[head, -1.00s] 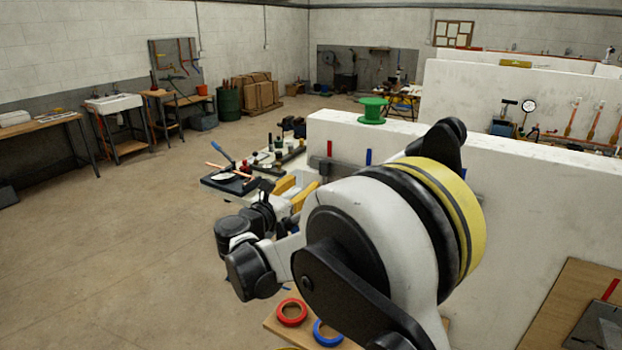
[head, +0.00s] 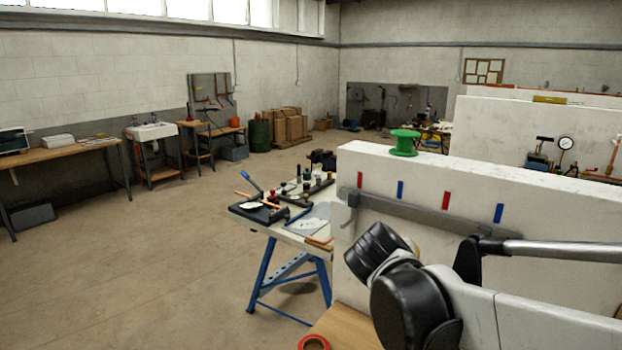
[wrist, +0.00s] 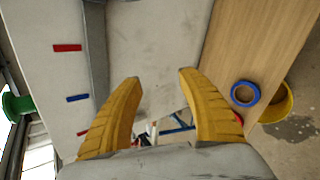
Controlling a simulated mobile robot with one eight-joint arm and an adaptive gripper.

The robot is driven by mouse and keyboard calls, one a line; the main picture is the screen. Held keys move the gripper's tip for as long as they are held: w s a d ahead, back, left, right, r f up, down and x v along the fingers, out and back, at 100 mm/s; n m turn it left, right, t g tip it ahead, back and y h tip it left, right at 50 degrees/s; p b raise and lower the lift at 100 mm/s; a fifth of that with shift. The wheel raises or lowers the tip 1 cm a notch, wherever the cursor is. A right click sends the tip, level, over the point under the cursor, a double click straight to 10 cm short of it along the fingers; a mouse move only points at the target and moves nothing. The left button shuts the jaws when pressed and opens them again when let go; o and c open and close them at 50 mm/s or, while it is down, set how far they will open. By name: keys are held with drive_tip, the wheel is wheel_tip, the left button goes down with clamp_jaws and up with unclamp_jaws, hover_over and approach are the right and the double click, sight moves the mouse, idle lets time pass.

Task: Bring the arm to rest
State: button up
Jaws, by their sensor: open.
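My gripper (wrist: 160,85) shows in the wrist view as two yellow fingers spread apart with nothing between them. It faces the white wall with red and blue marks and the wooden board beside it. In the head view my arm's black and white links cross the lower right, in front of the white bay wall (head: 580,222). The gripper's fingers are not visible in the head view.
A green spool (head: 405,142) stands on the wall top. A grey rail (head: 420,216) runs along the wall. A blue-legged workbench (head: 290,232) with tools stands left of it. A blue tape ring (wrist: 245,93) and a yellow bucket (wrist: 276,102) are near the board. The left floor is clear.

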drive_tip(key=s+a+f+m+y+b, duration=0.1)
drive_tip(key=s+f+m+y, duration=0.2)
drive_tip(key=s+m, duration=0.4)
drive_tip(key=s+f+m+g+y+b, duration=0.1)
drive_tip(key=s+f+m+y, duration=0.2)
drive_tip(key=s, duration=1)
wheel_tip(320, 180, down, 3)
drive_tip(key=m, duration=0.4)
drive_tip(key=shift+a, duration=0.35)
